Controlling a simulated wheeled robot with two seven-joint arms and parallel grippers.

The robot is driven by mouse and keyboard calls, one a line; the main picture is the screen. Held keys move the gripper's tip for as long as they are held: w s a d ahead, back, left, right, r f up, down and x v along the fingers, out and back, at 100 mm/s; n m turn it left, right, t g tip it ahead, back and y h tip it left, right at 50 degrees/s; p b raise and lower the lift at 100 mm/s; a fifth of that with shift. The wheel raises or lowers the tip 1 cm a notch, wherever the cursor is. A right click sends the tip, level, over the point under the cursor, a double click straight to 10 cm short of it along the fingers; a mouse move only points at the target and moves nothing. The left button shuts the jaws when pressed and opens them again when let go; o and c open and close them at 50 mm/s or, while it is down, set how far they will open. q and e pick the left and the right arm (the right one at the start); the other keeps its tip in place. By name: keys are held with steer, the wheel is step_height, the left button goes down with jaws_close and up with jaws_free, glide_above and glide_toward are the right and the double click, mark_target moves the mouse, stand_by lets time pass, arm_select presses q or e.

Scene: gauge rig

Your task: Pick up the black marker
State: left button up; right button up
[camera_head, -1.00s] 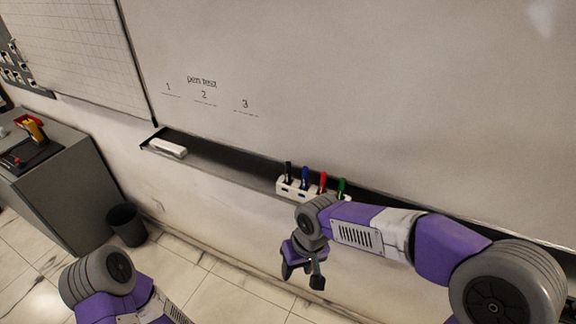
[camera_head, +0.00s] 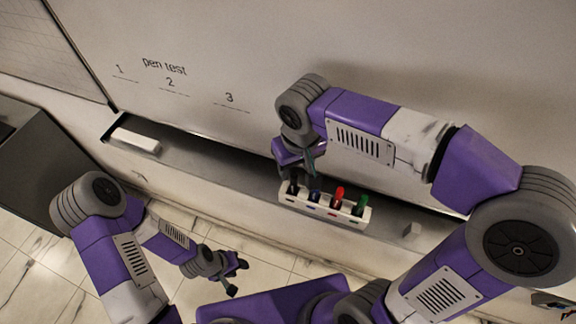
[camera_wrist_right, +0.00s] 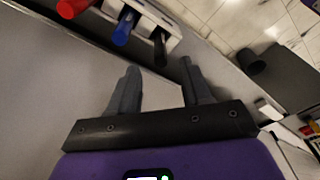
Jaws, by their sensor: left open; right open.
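The black marker (camera_head: 293,188) stands in the leftmost slot of the white holder (camera_head: 325,207) on the whiteboard ledge. It also shows in the right wrist view (camera_wrist_right: 160,48), just beyond my fingertips and roughly in line with the gap between them. My right gripper (camera_head: 296,172) is open and empty above the marker's end of the holder; it partly hides the marker in the head view. In the right wrist view its two fingers (camera_wrist_right: 159,70) are apart. My left gripper (camera_head: 238,277) is open and empty, low, in front of the ledge.
A blue marker (camera_head: 314,195), a red marker (camera_head: 339,194) and a green marker (camera_head: 362,203) share the holder. A white eraser (camera_head: 135,141) lies at the ledge's left end. The whiteboard (camera_head: 230,50) rises behind. The ledge (camera_head: 220,171) between eraser and holder is clear.

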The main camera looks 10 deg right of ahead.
mark_target(294, 175)
steer(key=shift+s+f, duration=0.65)
steer(key=shift+f, duration=0.25)
steer(key=f, duration=0.1)
steer(key=w+f, duration=0.2)
steer(key=shift+a+f, duration=0.1)
steer(key=shift+f, duration=0.25)
steer(key=shift+s+f, duration=0.15)
steer(key=shift+f, duration=0.35)
jaws_close()
